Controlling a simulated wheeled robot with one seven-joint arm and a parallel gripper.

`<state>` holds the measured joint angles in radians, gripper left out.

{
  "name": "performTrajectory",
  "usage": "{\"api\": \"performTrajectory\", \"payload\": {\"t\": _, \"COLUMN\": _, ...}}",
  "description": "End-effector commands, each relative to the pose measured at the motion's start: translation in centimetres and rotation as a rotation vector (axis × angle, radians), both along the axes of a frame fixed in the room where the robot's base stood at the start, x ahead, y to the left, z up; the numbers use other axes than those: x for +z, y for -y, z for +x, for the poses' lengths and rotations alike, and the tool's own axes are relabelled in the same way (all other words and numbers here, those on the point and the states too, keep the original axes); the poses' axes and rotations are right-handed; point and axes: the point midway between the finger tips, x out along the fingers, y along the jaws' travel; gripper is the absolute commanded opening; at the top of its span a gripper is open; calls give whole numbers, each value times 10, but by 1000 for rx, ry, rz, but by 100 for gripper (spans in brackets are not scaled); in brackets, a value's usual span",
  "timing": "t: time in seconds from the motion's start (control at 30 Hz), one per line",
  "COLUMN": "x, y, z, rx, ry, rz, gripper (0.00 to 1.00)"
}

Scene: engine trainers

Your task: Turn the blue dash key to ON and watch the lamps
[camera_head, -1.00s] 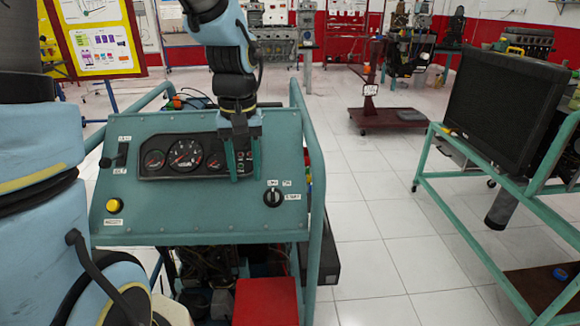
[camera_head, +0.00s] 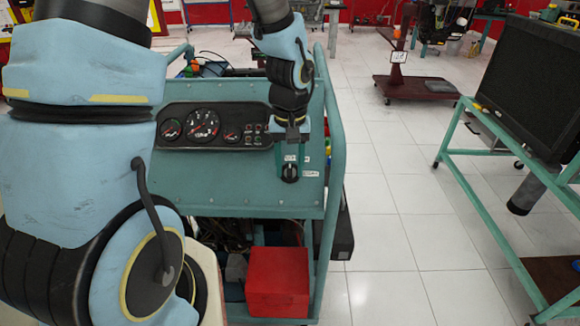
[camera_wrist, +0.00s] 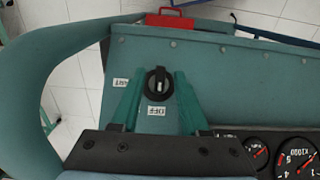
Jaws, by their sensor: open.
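The dash key (camera_head: 290,172) is a round knob at the right end of the teal panel (camera_head: 230,185). It looks black, not blue; in the wrist view the key (camera_wrist: 158,84) has a pale mark in line with the OFF label (camera_wrist: 156,111). My gripper (camera_head: 291,163) is in front of the panel at the key. In the wrist view my gripper's (camera_wrist: 158,78) two teal fingers are open, one on each side of the key, with gaps showing. No ON label is readable. The lamp cluster (camera_head: 255,134) is small and partly behind my arm; I cannot tell if any lamp is lit.
Round gauges (camera_head: 203,125) sit left of the lamps. A teal tube frame (camera_head: 335,150) rises just right of the key. A red box (camera_head: 278,282) is below the panel. A monitor on a teal stand (camera_head: 525,85) is at right, with clear tiled floor (camera_head: 400,220) between.

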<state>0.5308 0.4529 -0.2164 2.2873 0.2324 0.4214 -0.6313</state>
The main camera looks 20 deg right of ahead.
Motion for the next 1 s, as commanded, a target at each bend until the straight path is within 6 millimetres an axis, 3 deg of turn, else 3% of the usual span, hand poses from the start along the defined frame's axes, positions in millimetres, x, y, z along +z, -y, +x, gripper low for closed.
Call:
{"api": "performTrajectory", "payload": {"t": 0.4, "x": -9, "y": 0, "z": 0, "rx": 0, "ry": 0, "rz": 0, "gripper": 45}}
{"api": "performTrajectory", "payload": {"t": 0.8, "x": -9, "y": 0, "z": 0, "rx": 0, "ry": 1, "rz": 0, "gripper": 0}}
{"api": "performTrajectory", "payload": {"t": 1.0, "x": -9, "y": 0, "z": 0, "rx": 0, "ry": 1, "rz": 0, "gripper": 0}}
